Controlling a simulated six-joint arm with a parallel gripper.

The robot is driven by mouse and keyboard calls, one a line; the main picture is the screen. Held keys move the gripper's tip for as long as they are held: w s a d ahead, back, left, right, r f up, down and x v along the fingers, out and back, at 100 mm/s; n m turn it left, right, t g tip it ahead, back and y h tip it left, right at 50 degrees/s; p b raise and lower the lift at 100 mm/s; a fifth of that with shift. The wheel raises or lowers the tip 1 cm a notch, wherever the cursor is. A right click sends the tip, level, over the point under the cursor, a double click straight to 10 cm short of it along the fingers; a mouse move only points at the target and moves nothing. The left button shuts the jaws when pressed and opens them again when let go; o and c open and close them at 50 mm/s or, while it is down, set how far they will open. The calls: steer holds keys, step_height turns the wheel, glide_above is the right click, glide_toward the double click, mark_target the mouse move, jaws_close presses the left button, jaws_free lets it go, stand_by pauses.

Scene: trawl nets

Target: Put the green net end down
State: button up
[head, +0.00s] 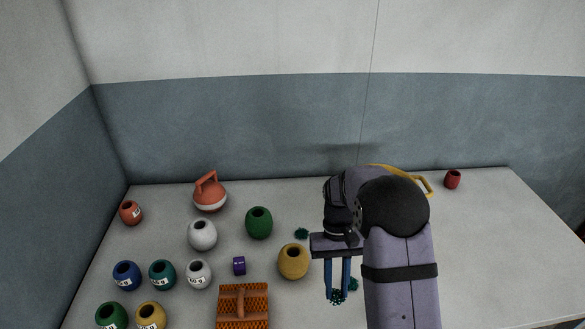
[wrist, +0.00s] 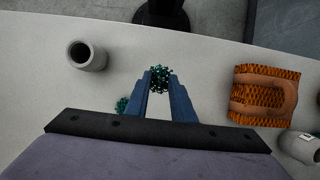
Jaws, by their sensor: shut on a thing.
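My gripper (head: 337,292) points down over the front middle of the table. It is shut on a dark green net end (head: 337,298), a small frayed tuft between the fingertips. The tuft also shows in the wrist view (wrist: 160,78) at the tips of my gripper (wrist: 160,82). I cannot tell whether it touches the table. A second green tuft (head: 353,284) lies beside the fingers, also in the wrist view (wrist: 122,105). A third tuft (head: 302,233) lies farther back.
A yellow float (head: 293,261) and an orange block with a handle (head: 243,292) stand left of my gripper. A grey hollow cylinder (wrist: 87,56) stands near it in the wrist view. Several floats crowd the left; a red cup (head: 452,179) is back right. The right side is mostly clear.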

steer(key=shift+w+f+n+h, duration=0.1)
steer(key=shift+w+n+h, duration=0.2)
steer(key=shift+w+n, duration=0.3)
steer(key=w+n+t+h, duration=0.1)
steer(key=w+n, duration=0.1)
steer(key=n, duration=0.2)
steer(key=w+n+t+h, duration=0.1)
steer(key=w+n, duration=0.2)
steer(key=n, duration=0.1)
steer(key=w+a+n+t+h, duration=0.1)
steer(key=w+n, duration=0.2)
steer(key=n, duration=0.1)
steer(key=shift+w+n+h, duration=0.15)
steer(key=shift+n+h, duration=0.15)
steer(key=shift+h, duration=0.1)
steer(key=shift+c, duration=0.2)
steer(key=w+a+r+n+t+y, duration=0.1)
steer(key=w+a+r+n+t, duration=0.1)
steer(key=w+n, duration=0.4)
steer(key=w+a+r+n+t+y, duration=0.1)
steer(key=w+n, duration=0.4)
steer(key=n, duration=0.6)
steer(key=shift+w+a+r+n+t+y+b, duration=0.35)
steer(key=shift+a+t, duration=0.3)
steer(key=shift+t, duration=0.75)
steer(key=shift+f+p, duration=0.8)
steer(key=shift+f, duration=4.15)
jaws_close()
